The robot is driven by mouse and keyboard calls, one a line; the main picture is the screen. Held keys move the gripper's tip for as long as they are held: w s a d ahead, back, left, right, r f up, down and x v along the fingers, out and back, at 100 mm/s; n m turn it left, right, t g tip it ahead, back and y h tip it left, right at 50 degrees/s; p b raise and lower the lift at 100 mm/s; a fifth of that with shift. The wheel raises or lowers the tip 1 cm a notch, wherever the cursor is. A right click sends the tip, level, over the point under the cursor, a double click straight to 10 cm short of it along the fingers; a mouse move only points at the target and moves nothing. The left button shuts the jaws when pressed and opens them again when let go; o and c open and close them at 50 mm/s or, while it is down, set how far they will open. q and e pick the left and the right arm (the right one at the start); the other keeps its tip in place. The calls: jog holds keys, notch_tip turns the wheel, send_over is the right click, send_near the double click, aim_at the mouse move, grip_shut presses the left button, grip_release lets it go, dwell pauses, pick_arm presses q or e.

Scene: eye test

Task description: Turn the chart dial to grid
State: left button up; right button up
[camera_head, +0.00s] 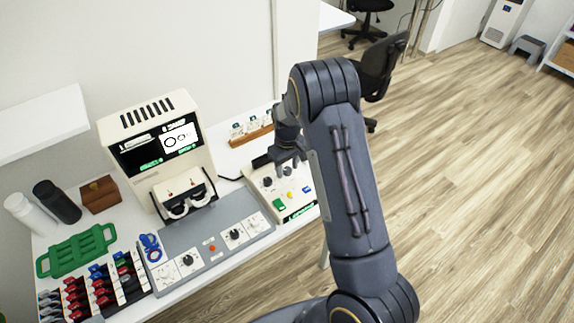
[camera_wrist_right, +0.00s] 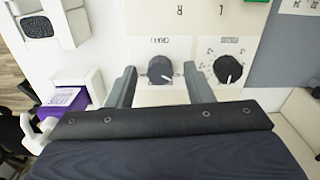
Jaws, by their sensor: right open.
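The chart dial (camera_wrist_right: 160,69) is a dark round knob on a cream panel, with the label "CHART" above it in the wrist view. A small pale pointer mark shows at its lower right; the position names around it are not readable. My right gripper (camera_wrist_right: 159,78) is open, with one finger on each side of this dial and a gap on both sides. In the head view my right gripper (camera_head: 290,158) is over the back part of the cream control box (camera_head: 296,213) and hides part of it. My left gripper is not in view.
A second dial (camera_wrist_right: 228,69) sits close to the right finger in the wrist view. The tester's screen (camera_head: 180,138) shows round figures. A grey panel (camera_head: 205,225) with several dials adjoins the box. A wooden rack (camera_head: 251,135) stands behind.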

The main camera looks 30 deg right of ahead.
jog(key=c, duration=1)
jog(key=shift+m, duration=0.3)
jog(key=m+b, duration=0.1)
jog(key=m, duration=0.1)
jog(key=shift+f+m+b, duration=0.1)
jog(key=shift+m+b, duration=0.25)
jog(key=shift+m, duration=0.05)
jog(key=m+b, duration=0.1)
jog(key=m, duration=0.2)
jog(key=shift+m, duration=0.3)
jog(key=m, duration=0.4)
jog(key=shift+m, duration=2.4)
